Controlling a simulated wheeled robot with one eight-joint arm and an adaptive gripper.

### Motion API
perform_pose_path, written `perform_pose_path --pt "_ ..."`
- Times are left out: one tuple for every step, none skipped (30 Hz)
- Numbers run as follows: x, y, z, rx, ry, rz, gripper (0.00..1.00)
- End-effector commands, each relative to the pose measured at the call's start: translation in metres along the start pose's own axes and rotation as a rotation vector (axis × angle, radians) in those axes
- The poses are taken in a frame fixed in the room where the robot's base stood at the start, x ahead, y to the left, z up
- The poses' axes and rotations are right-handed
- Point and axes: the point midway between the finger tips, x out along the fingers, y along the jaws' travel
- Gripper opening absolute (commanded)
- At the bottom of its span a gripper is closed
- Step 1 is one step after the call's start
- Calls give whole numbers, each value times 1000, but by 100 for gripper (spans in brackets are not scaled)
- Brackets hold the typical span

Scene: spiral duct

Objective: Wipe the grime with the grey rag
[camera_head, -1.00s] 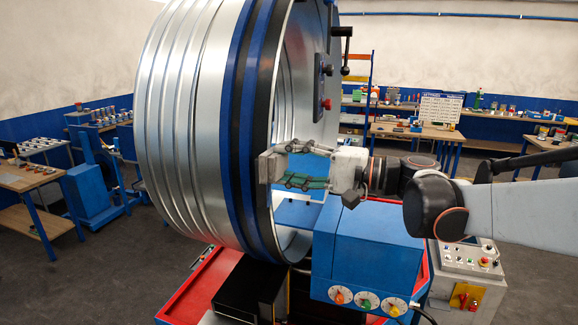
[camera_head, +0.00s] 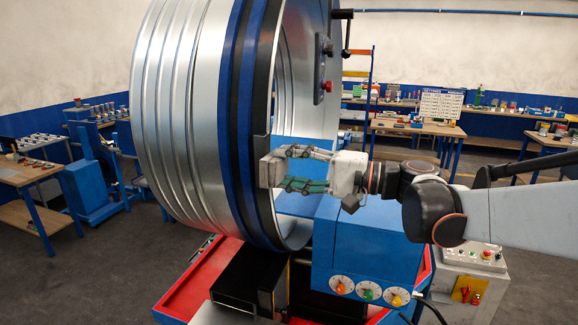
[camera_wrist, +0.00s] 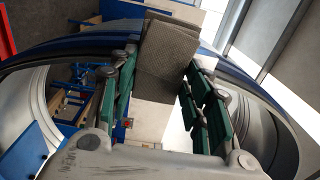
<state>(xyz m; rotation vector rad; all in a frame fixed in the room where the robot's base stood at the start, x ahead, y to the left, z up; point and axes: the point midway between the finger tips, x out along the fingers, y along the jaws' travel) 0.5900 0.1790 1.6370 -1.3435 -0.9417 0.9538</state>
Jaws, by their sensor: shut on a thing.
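The grey rag (camera_wrist: 168,48) is pinched between the fingers of my gripper (camera_wrist: 160,78) in the wrist view, its folded sheet standing out past the fingertips. In the head view the rag (camera_head: 265,172) lies at the open rim of the large ribbed metal duct (camera_head: 180,120), over the dark band at its edge. My gripper (camera_head: 302,170) reaches in from the right, roughly level. I cannot tell whether the rag touches the rim. No grime can be made out in either view; the rag and gripper hide part of the rim.
A blue machine box (camera_head: 365,250) with coloured dials stands just below my gripper. A red tray base (camera_head: 195,290) lies under the duct. A control box (camera_head: 465,285) stands at lower right.

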Motion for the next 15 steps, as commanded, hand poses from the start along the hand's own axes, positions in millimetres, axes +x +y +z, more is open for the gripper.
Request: perform_pose_path --pt "0 3 0 0 0 0 25" --pt "0 4 0 0 0 0 25" --pt "0 4 0 0 0 0 25" --pt "0 4 0 0 0 0 25" --pt "0 5 0 0 0 0 25" --pt "0 7 0 0 0 0 25" --pt "0 9 0 0 0 0 25" --pt "0 11 0 0 0 0 25" --pt "1 14 0 0 0 0 25" --pt "1 17 0 0 0 0 25" --pt "1 20 0 0 0 0 25" --pt "2 23 0 0 0 0 25" --pt "2 26 0 0 0 0 25" --pt "2 28 0 0 0 0 25" --pt "2 31 0 0 0 0 25"
